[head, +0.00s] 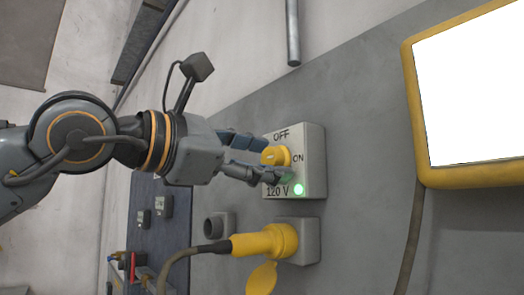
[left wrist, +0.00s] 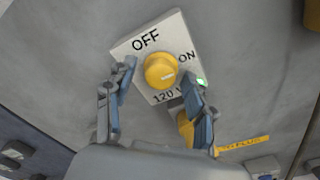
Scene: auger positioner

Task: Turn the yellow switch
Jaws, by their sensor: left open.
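The yellow switch (head: 275,156) is a round knob on a pale box (head: 312,150) marked OFF, ON and 120 V. A green light (head: 299,189) glows on the box. The switch also shows in the left wrist view (left wrist: 160,70), with a small white mark on its face toward the ON side. My left gripper (head: 260,163) is open in front of the box. In the left wrist view its two fingers stand on either side of the knob, with gaps between. The right finger hides part of the 120 V lettering. My right gripper is not in view.
A yellow plug (head: 265,243) with a cable sits in a socket box below the switch. A yellow-framed screen (head: 470,90) is at the right. A grey pipe (head: 292,35) is above. A dark panel with small switches (head: 158,215) stands at lower left.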

